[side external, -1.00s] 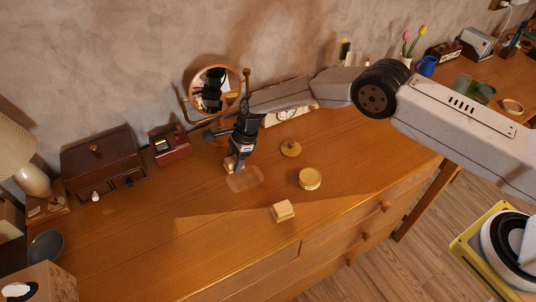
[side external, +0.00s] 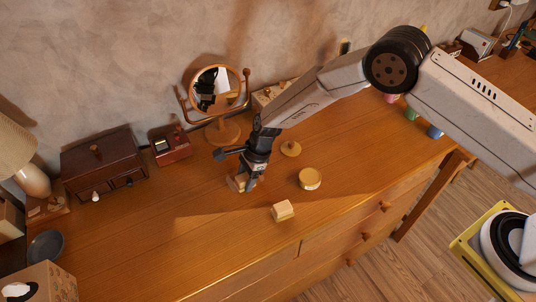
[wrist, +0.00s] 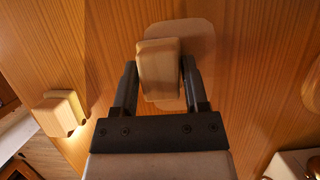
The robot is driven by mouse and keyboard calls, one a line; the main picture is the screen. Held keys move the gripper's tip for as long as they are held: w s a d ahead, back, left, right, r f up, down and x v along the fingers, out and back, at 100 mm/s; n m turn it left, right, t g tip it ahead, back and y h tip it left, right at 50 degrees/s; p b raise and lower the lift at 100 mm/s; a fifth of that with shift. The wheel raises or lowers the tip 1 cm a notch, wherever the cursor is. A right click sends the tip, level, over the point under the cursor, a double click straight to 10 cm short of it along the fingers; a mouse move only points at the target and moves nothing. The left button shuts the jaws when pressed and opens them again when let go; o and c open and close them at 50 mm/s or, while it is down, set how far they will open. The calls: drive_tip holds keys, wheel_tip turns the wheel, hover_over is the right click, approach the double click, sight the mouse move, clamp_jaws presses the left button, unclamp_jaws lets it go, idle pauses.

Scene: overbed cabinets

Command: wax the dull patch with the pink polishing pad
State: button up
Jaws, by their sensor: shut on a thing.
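My gripper (wrist: 160,68) is shut on a small block-like pad (wrist: 158,72), with one finger on each side. The pad looks tan with rounded edges; I cannot make out pink in this warm light. It sits over the dull patch (wrist: 202,42), a paler rounded square on the wooden top, which shows around the pad's far end and right side. Whether the pad's underside touches the wood is hidden. In the side external view my gripper (side external: 245,182) is low over the dresser top, covering most of the patch.
A second pale block (side external: 283,211) lies on the dresser top (side external: 180,240) near the front edge. A round yellowish tin (side external: 310,179) and a round lid (side external: 290,149) are to the right. A mirror (side external: 215,90), red box (side external: 170,145) and dark chest (side external: 103,165) stand behind.

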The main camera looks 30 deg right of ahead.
sight(248, 194)
drive_tip(key=s, duration=0.3)
drive_tip(key=shift+s, duration=0.15)
wheel_tip(248, 194, up, 8)
idle(0.5)
idle(0.6)
